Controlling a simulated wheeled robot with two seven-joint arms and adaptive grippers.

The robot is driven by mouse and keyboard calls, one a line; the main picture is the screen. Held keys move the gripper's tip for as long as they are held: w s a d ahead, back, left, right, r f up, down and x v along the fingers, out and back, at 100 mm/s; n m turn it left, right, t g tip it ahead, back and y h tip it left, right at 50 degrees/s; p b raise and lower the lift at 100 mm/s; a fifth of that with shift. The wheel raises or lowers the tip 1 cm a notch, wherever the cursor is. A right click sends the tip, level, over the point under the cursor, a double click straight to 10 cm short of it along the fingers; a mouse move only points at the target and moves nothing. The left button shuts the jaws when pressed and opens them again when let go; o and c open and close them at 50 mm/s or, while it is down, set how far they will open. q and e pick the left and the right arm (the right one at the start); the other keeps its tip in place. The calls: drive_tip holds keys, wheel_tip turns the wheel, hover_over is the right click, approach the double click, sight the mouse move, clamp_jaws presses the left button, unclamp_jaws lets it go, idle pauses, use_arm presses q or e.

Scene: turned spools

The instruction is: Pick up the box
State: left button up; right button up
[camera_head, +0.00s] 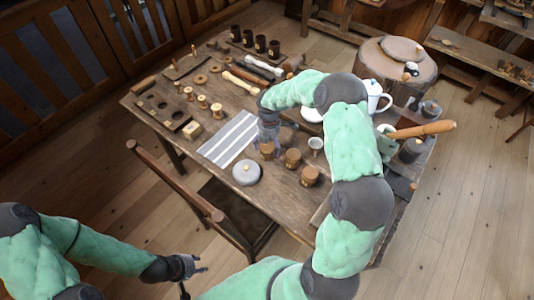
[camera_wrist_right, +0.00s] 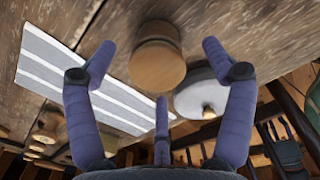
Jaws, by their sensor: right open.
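A round turned wooden box (camera_wrist_right: 157,62) with a lid-like upper part fills the middle of the right wrist view. I cannot tell whether the task means this one. My right gripper (camera_wrist_right: 157,60) is open, its fingers spread to either side of the round box without visibly touching it. In the head view my right gripper (camera_head: 268,132) is partly hidden by its arm. My left gripper (camera_head: 195,268) hangs off the table at lower left, empty; its opening is unclear.
A striped cloth (camera_head: 229,139) and a grey round lid with a knob (camera_head: 246,173) lie close by. A white teapot (camera_head: 376,96) is at right. A chair (camera_head: 175,180) stands against the near table edge.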

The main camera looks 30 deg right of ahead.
drive_tip(key=f, duration=0.1)
drive_tip(key=f+b, duration=0.1)
drive_tip(key=f, duration=0.2)
drive_tip(key=shift+w+a+f, duration=0.15)
drive_tip(key=shift+w+f, duration=0.1)
drive_tip(key=shift+f, duration=0.05)
drive_tip(key=c, duration=1.3)
